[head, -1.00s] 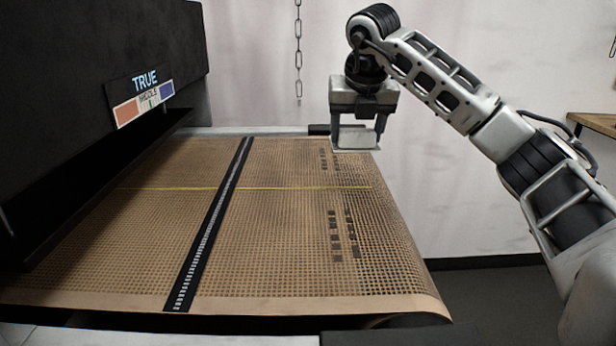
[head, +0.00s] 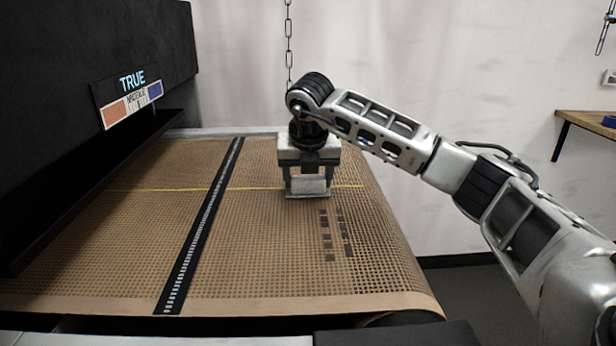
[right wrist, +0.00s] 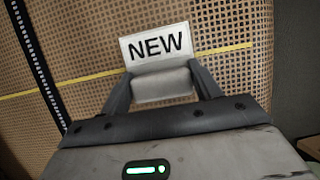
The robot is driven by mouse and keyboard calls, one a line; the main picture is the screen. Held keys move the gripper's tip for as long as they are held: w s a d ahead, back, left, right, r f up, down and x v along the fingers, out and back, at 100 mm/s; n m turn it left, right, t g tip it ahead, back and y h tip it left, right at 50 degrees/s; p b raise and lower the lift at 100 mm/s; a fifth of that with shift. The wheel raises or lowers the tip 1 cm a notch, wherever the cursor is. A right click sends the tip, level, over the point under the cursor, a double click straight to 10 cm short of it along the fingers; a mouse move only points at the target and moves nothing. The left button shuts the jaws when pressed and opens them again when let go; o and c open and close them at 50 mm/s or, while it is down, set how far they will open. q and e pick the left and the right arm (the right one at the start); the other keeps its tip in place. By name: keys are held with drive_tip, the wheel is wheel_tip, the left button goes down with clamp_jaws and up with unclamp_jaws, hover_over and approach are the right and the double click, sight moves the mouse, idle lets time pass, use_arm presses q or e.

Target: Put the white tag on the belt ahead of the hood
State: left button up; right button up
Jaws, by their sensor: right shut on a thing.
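The white tag (right wrist: 157,46) reads "NEW" in black letters in the right wrist view. My right gripper (right wrist: 160,82) is shut on it, with the lettered face sticking out past the fingertips. In the head view my right gripper (head: 307,188) points down over the far right part of the brown mesh belt (head: 270,255), near the yellow line. Whether the tag touches the belt is not clear. The black hood (head: 90,60) stands at the left, over the belt's left side. My left gripper is out of view.
A black strip with white marks (head: 200,230) runs along the belt between hood and gripper. A thin yellow line (head: 160,189) crosses it. Dark patches (head: 330,235) mark the belt nearer me. A chain (head: 288,40) hangs behind, and a wooden table (head: 585,124) stands far right.

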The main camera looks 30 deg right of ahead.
drive_tip(key=shift+f, duration=0.1)
drive_tip(key=o, duration=1)
drive_tip(key=v, duration=1.2)
drive_tip(key=shift+w+p, duration=0.1)
drive_tip(key=shift+p, duration=0.25)
drive_tip(key=shift+r, duration=0.25)
